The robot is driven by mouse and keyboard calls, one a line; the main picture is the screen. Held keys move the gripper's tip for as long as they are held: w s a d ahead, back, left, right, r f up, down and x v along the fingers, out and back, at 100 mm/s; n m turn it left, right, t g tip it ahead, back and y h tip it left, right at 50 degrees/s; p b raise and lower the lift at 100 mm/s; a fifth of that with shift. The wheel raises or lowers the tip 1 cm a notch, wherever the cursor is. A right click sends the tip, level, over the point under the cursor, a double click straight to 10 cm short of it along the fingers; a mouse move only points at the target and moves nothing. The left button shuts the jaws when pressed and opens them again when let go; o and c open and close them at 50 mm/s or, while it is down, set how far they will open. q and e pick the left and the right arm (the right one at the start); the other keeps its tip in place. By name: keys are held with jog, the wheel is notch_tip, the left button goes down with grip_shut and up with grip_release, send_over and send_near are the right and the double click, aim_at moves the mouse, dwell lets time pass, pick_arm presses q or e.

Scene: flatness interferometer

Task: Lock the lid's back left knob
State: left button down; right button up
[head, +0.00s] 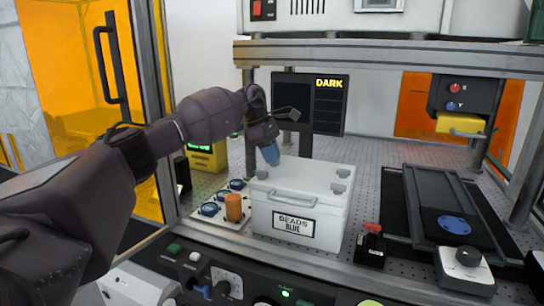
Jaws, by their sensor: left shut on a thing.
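A white box (262,215) labelled "BEADS BLUE" stands on the perforated bench, with a white lid (303,176) on top and a handle on its front. Grey knobs show on the lid at the front left (262,174), the front right (338,188) and the back right (343,172). My left gripper (271,155) reaches down, blue-tipped, to the lid's back left corner. It is shut on the back left knob, which its fingers hide, so I cannot tell how that knob is turned. My right gripper is out of view.
An orange cylinder (233,208) and blue round parts stand on a white plate (235,222) left of the box. A black-and-red device (370,246) stands to its right. A "DARK" screen (328,100) is behind, under a metal shelf (390,56). A control panel runs along the front.

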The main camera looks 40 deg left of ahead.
pick_arm(q)
jog(key=c, duration=1.2)
grip_release()
jog(key=shift+c, duration=0.2)
jog(key=shift+r, duration=0.1)
jog(key=v, duration=1)
jog(key=shift+r, duration=0.3)
jog(key=shift+a, duration=0.1)
